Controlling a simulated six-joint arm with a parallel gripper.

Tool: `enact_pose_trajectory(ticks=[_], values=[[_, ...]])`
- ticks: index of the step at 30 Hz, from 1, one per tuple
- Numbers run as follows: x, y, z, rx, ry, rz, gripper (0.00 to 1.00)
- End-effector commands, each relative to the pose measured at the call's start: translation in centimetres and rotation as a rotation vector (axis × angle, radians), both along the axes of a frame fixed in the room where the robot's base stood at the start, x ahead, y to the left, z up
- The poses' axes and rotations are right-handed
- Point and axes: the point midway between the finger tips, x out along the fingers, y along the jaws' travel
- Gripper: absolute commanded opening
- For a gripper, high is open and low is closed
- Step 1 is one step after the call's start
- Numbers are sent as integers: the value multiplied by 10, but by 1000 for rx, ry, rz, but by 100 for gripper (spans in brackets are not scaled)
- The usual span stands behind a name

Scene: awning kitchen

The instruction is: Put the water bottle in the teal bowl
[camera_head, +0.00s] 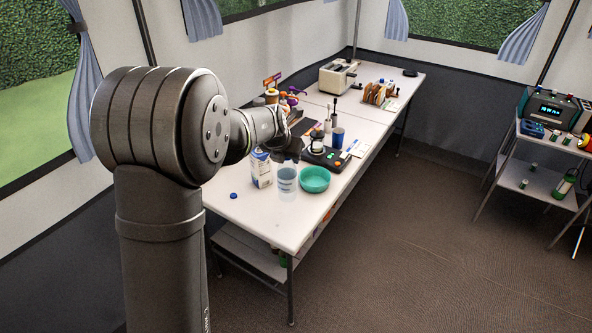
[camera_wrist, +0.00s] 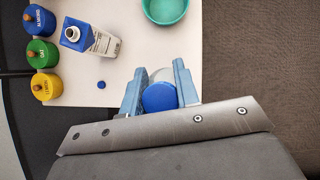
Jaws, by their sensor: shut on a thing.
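The water bottle (camera_head: 287,181) is clear with bluish contents, at the near part of the white table. In the wrist view its round blue cap (camera_wrist: 160,98) sits between the two jaws of my gripper (camera_wrist: 158,78), which is shut on it. In the head view my gripper (camera_head: 289,153) is above the bottle, its fingers partly hidden. The teal bowl (camera_head: 316,180) is just right of the bottle and looks empty. In the wrist view the bowl (camera_wrist: 165,8) is cut by the top edge, ahead of the jaws. I cannot tell whether the bottle touches the table.
A milk carton (camera_head: 262,169) stands just left of the bottle. A small blue cap (camera_head: 234,196) lies on the table. Blue, green (camera_wrist: 42,54) and yellow jars are at the left in the wrist view. A dark tray (camera_head: 330,158) with items lies behind the bowl. The table's near corner is clear.

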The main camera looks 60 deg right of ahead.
Motion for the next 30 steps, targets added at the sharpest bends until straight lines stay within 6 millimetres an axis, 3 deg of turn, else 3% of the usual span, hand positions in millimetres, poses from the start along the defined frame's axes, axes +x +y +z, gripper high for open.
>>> enact_pose_trajectory(ticks=[9,15,21,26,30], values=[[11,-88,17,-3,2,-28,0],[14,-136,25,-3,1,-38,0],[14,-165,30,-2,-1,-42,0],[13,-174,31,-1,-3,-42,0],[13,-175,17,2,-1,-43,0]])
